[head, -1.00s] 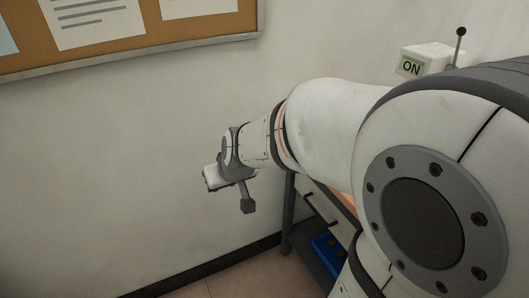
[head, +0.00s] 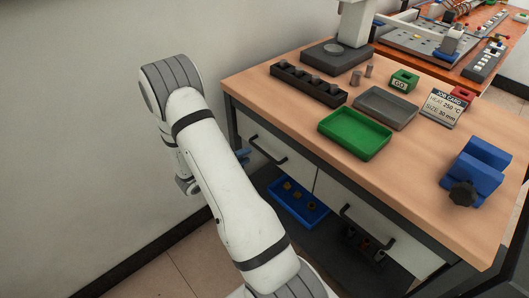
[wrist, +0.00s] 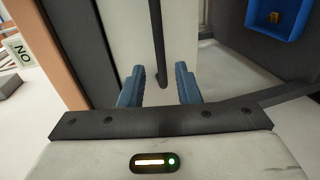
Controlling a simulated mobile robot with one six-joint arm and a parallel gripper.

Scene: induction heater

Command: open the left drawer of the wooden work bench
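The wooden work bench (head: 300,88) stands at the right in the head view. Its white left drawer (head: 297,172) looks shut and has a dark bar handle (head: 267,153). In the wrist view, the drawer front (wrist: 118,32) fills the upper middle, with the handle (wrist: 161,50) upright in the picture. My gripper (wrist: 160,84) is open and empty. Its two blue fingers lie on either side of the handle's lower end in the picture; I cannot tell if they reach around it. In the head view my arm hides most of the gripper, with blue fingertips (head: 243,157) showing beside the drawer.
The right drawer (head: 385,238) also looks shut. A blue bin (head: 298,208) sits on the shelf below. On the bench top are a green tray (head: 354,134), a grey tray (head: 385,107), a black rack (head: 307,84) and a blue clamp (head: 477,172). A wall is at the left.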

